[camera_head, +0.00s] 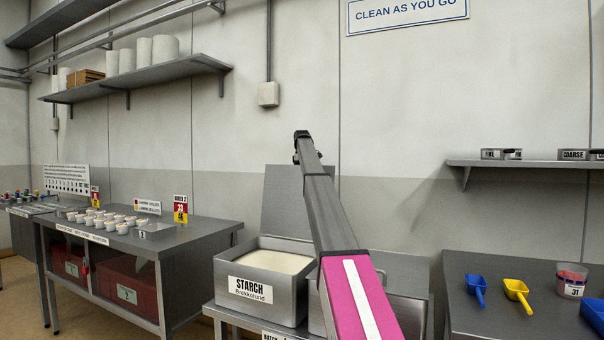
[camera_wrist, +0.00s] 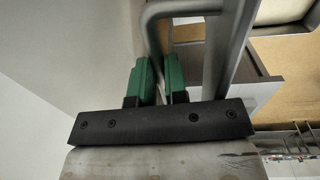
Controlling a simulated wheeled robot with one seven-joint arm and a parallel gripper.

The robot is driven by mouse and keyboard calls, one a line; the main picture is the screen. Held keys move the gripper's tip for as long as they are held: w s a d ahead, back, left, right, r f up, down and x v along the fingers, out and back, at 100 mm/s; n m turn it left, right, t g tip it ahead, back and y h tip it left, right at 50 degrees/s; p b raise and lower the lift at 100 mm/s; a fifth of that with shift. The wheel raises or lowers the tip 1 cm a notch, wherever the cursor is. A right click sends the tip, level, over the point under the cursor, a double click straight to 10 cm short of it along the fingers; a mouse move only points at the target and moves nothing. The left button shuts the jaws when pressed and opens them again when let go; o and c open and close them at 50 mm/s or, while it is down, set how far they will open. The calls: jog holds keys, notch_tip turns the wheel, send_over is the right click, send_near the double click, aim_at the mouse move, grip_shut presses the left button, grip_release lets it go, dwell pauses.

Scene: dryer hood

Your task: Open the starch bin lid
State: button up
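The starch bin (camera_head: 262,292) is a grey metal box labelled STARCH on the table in the head view, with pale cream contents showing. Its grey lid (camera_head: 285,203) stands raised, near upright, at the back of the bin. My gripper (camera_head: 300,148) is by the top of the lid, and its fingers are hard to make out there. In the wrist view my two green fingers (camera_wrist: 160,82) are close together around a bent grey bar handle (camera_wrist: 150,30) beside the lid's edge (camera_wrist: 228,55). My arm hides the lid's right part.
A second metal bin (camera_head: 405,283) stands right of the starch bin, partly behind my arm. A right table (camera_head: 465,320) holds a blue scoop (camera_head: 476,289), a yellow scoop (camera_head: 517,292) and a tub (camera_head: 571,281). A left table (camera_head: 205,233) carries several small cups. The wall is close behind.

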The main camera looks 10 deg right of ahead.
jog(key=o, duration=0.4)
jog(key=shift+w+d+f, duration=0.25)
jog(key=shift+f, duration=0.25)
jog(key=shift+c, duration=0.2)
jog(key=shift+r, duration=0.1)
notch_tip(320, 180, up, 12)
jog(key=s, duration=0.1)
jog(key=shift+a+f, duration=0.25)
jog(key=shift+a, duration=0.2)
